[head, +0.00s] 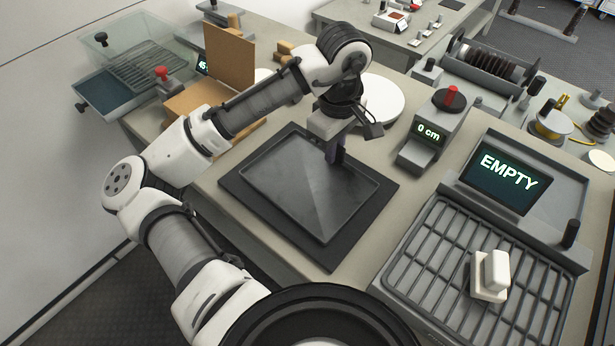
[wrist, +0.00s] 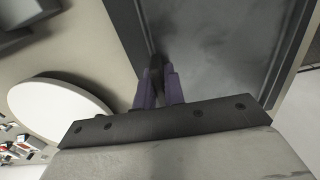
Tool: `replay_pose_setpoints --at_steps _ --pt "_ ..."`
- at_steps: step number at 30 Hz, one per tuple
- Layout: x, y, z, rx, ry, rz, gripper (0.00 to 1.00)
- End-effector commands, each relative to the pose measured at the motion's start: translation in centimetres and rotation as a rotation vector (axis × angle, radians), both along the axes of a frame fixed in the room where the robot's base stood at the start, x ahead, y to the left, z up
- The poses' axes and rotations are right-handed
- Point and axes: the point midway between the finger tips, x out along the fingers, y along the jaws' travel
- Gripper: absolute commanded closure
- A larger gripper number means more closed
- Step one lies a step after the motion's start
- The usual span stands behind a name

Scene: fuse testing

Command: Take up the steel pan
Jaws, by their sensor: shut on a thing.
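The steel pan (head: 297,187) is a shallow dark grey rectangular tray on a black mat (head: 233,186) in the middle of the bench. My gripper (head: 337,155) points down at the pan's far right edge and is shut on its rim. In the wrist view the two purple fingers of my gripper (wrist: 158,88) pinch the rim, and the pan's inside (wrist: 225,40) fills the upper right. The pan looks flat; I cannot tell whether it touches the mat.
White round plate (head: 382,98) stands behind my gripper. A grey device reading "0 cm" (head: 430,134) is to the right. A grated station with an "EMPTY" screen (head: 505,174) holds a white block (head: 490,277) at front right. Brown boards (head: 229,55) stand at back left.

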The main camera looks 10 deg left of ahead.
Motion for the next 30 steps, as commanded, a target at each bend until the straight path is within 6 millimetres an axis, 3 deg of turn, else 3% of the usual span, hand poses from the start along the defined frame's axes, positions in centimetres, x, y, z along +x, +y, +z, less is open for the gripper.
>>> replay_pose_setpoints --at_steps 11,30 --pt "0.0 0.0 0.6 0.000 -0.001 0.000 1.00" --pt "0.0 0.0 4.6 0.000 0.000 0.000 1.00"
